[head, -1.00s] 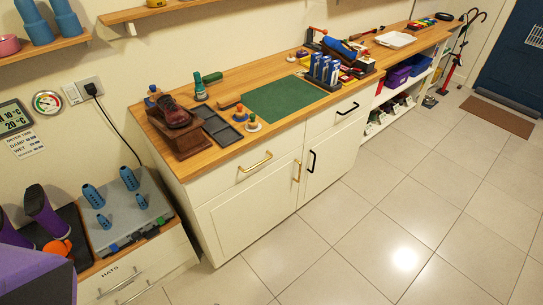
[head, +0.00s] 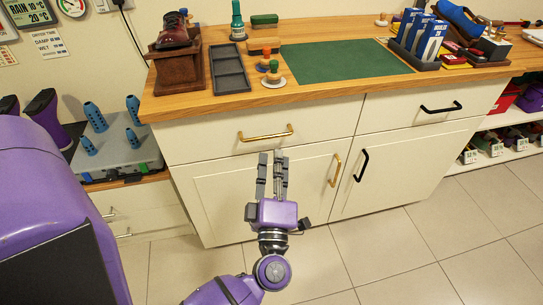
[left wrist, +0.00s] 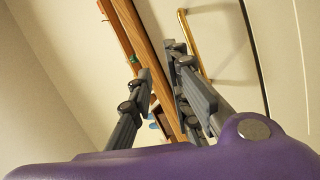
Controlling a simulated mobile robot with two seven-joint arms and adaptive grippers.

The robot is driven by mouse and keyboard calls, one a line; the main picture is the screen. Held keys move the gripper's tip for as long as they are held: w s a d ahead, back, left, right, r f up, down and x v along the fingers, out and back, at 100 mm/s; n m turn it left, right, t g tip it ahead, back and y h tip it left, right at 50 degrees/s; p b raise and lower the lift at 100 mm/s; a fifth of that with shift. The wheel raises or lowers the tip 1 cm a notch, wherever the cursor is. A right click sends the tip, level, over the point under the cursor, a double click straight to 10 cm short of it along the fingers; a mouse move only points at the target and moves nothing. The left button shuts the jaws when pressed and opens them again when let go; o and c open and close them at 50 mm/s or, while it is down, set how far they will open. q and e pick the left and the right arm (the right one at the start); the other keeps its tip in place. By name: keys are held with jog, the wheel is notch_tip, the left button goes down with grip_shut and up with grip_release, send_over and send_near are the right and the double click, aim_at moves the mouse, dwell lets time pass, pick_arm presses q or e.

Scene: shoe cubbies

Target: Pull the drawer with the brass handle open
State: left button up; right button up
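The drawer (head: 205,146) with the horizontal brass handle (head: 265,137) is shut, at the upper left of the white cabinet. My left gripper (head: 271,156) is open and empty, its fingers pointing up at the cabinet just below this handle in the head view. In the left wrist view, the brass handle (left wrist: 184,24) lies right of the gap between the fingertips (left wrist: 158,60). The right finger partly covers it there, and the handle is not between the fingers. I cannot tell whether they touch. My right gripper is not in view.
Below the drawer is a door with an upright brass handle (head: 335,170). Black handles (head: 441,108) mark the right drawer and door. The wooden counter (head: 330,103) overhangs above, holding a green mat (head: 345,60), stamps and a shoe on a stand. The tiled floor (head: 420,225) in front is clear.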

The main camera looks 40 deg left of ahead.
aim_at(266, 137)
pick_arm(q)
jog(key=w+a+n+g+y+b, duration=0.1)
jog(key=w+a+n, duration=0.1)
jog(key=w+a+f+n+g+y+b, duration=0.1)
jog(key=w+a+n+g, duration=0.1)
jog(key=w+a, duration=0.1)
jog(key=w+a+f+n+g+y+b, duration=0.1)
jog(key=w+a+n, duration=0.1)
jog(key=a, duration=0.1)
jog(key=shift+w+a+n+g+b, duration=0.2)
jog(key=shift+n+g+b, duration=0.1)
jog(key=shift+g+b, duration=0.1)
jog(key=shift+w+a, duration=0.15)
jog(key=shift+a, duration=0.05)
grip_shut()
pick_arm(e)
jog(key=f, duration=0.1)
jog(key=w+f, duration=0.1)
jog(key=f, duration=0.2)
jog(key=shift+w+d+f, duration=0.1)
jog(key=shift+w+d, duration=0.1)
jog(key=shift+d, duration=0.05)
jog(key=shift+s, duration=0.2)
